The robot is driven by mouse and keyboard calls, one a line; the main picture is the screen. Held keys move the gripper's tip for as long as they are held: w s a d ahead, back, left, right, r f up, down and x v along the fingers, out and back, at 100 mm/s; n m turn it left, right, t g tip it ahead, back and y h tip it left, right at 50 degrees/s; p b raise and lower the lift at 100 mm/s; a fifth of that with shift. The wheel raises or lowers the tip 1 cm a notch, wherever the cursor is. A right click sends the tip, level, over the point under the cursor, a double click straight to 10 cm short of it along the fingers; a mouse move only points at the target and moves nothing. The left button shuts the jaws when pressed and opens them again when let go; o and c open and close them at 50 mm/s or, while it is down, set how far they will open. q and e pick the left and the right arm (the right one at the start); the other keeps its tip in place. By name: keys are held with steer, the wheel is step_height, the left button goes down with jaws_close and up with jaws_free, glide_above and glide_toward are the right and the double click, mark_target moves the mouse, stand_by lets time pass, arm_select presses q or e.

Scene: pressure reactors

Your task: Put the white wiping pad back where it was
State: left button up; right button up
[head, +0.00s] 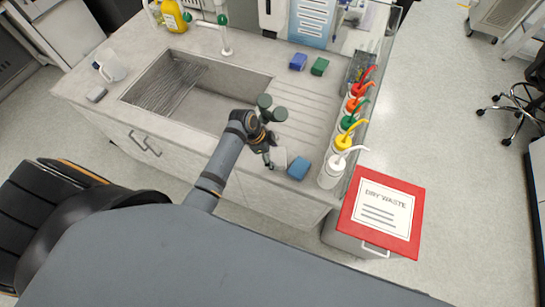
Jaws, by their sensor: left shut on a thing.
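The white wiping pad (281,157) is at the front edge of the sink counter (255,172), right of the basin. My left gripper (270,160) is shut on the pad at its left side. I cannot tell whether the pad touches the counter or is held just above it. A blue pad (299,169) lies just to its right. My right gripper is not in view.
Several wash bottles with coloured tops, such as the white one (333,172), line the counter's right side. The sink basin (215,105) is to the left. Blue (298,61) and green (319,66) sponges lie behind. A red-lidded dry-waste bin (412,221) stands front right.

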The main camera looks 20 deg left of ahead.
arm_select(q)
step_height(320, 180, down, 2)
steer(key=shift+f, duration=0.35)
steer(key=o, duration=1)
steer(key=shift+f, duration=0.1)
